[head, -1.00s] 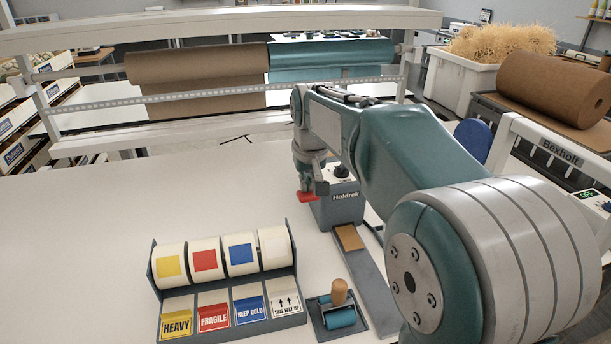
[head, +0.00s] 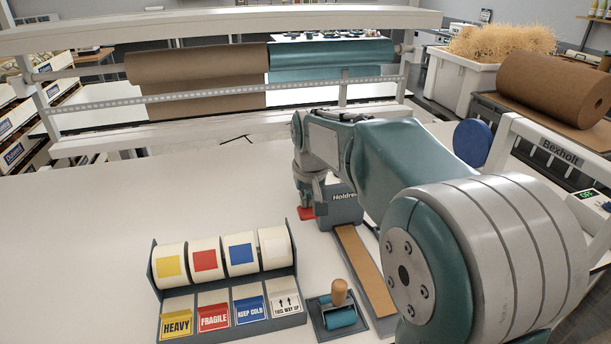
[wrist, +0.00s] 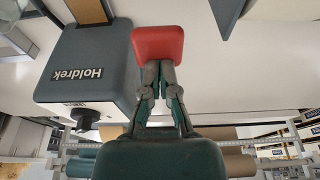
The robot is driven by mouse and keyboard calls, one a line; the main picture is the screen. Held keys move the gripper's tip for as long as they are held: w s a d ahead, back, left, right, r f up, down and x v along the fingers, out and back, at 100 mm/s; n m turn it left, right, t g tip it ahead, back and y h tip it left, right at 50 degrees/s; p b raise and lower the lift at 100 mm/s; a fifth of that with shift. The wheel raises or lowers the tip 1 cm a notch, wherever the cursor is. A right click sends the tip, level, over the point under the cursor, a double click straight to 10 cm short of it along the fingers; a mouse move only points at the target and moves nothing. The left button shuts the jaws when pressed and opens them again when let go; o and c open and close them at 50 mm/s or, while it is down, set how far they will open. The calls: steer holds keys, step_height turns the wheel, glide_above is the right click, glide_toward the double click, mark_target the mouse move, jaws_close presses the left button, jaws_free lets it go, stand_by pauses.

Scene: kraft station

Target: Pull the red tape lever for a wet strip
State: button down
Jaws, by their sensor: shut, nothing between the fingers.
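The red lever (head: 306,213) sticks out at the left side of the grey Holdrek tape dispenser (head: 343,206). My gripper (head: 317,207) is at the lever, with its closed fingertips pressed together and nothing between them. In the wrist view my gripper (wrist: 160,68) is shut right at the edge of the red lever paddle (wrist: 158,43), and the dispenser (wrist: 88,68) is beside it. I cannot tell for sure whether the fingertips touch the paddle. A long brown tape strip (head: 365,270) lies along the grey chute in front of the dispenser.
A label dispenser (head: 225,258) with several rolls stands front left. A small roller with a wooden knob (head: 339,292) sits beside the chute. Brown and teal paper rolls (head: 330,54) hang on the rack behind. The left part of the white table (head: 80,240) is clear.

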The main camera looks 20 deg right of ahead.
steer(key=shift+f, duration=0.7)
steer(key=shift+r, duration=0.1)
steer(key=w+v, duration=0.2)
steer(key=v, duration=0.9)
steer(key=shift+w+r, duration=0.35)
steer(key=shift+r, duration=0.25)
steer(key=s+f+t, duration=0.1)
steer(key=s+f, duration=0.4)
steer(key=s, duration=0.8)
steer(key=s+f+t, duration=0.1)
steer(key=s+f, duration=0.4)
steer(key=s, duration=0.9)
steer(key=shift+t, duration=0.4)
steer(key=shift+w+f, duration=0.1)
